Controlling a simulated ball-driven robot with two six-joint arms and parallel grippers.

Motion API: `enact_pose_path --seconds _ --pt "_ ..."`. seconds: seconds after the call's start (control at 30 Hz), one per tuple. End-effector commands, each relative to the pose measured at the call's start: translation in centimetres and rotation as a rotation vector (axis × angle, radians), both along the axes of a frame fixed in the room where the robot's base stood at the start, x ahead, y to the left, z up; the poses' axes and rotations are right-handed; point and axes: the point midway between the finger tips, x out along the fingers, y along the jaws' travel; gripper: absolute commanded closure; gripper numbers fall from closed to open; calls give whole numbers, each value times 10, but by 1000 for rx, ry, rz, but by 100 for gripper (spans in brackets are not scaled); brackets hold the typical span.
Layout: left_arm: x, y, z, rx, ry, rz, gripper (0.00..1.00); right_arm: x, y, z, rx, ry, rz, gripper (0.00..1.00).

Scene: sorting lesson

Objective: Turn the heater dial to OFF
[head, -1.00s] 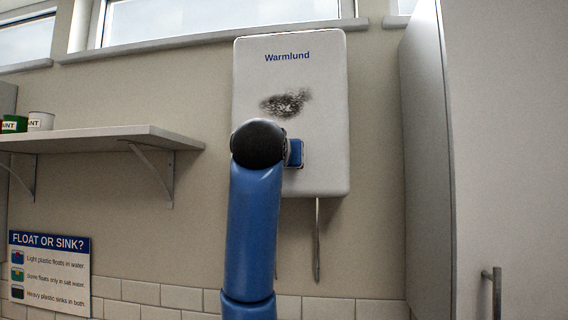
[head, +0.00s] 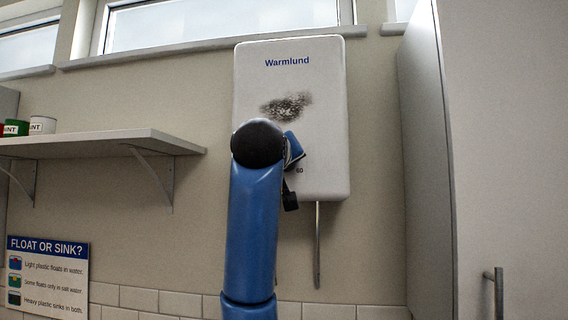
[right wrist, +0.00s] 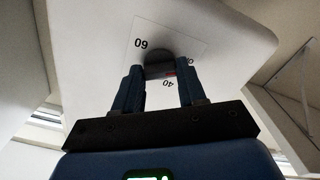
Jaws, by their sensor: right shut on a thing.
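The white Warmlund heater (head: 325,110) hangs on the wall in the head view, with a dark sooty patch on its front. Its dark dial (right wrist: 157,58) shows in the right wrist view on a pale plate marked 60 and 40; another mark is partly covered. My right gripper (right wrist: 158,76) is shut on the dial, one finger on each side. In the head view my blue arm hides the dial and most of this gripper (head: 293,150), which looks tilted; a 60 shows beside it. My left gripper is out of view.
A grey shelf (head: 95,143) with paint cans (head: 42,125) is on the left wall. A "Float or sink?" sign (head: 48,275) hangs below it. A tall grey cabinet (head: 500,130) stands close on the right. A thin pipe (head: 317,245) runs down under the heater.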

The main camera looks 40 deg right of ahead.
Motion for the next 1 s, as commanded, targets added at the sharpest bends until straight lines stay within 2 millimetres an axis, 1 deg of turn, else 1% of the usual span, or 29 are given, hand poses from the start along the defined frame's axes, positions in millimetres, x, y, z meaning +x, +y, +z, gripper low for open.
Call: enact_pose_path --seconds 0.3,0.33,0.47,0.5,0.8,0.87,1.0 --pt "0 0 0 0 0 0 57 1 0 -2 2 7 0 90" --pt "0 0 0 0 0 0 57 1 0 -2 2 7 0 57" --pt "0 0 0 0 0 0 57 1 0 -1 2 5 0 37" --pt "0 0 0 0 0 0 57 0 0 -1 1 5 0 34" --pt "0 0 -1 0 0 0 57 -1 1 -1 0 2 0 34" --pt "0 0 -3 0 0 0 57 -2 3 -1 0 1 1 34" --pt "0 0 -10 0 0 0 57 -11 14 -2 -2 -1 2 34"
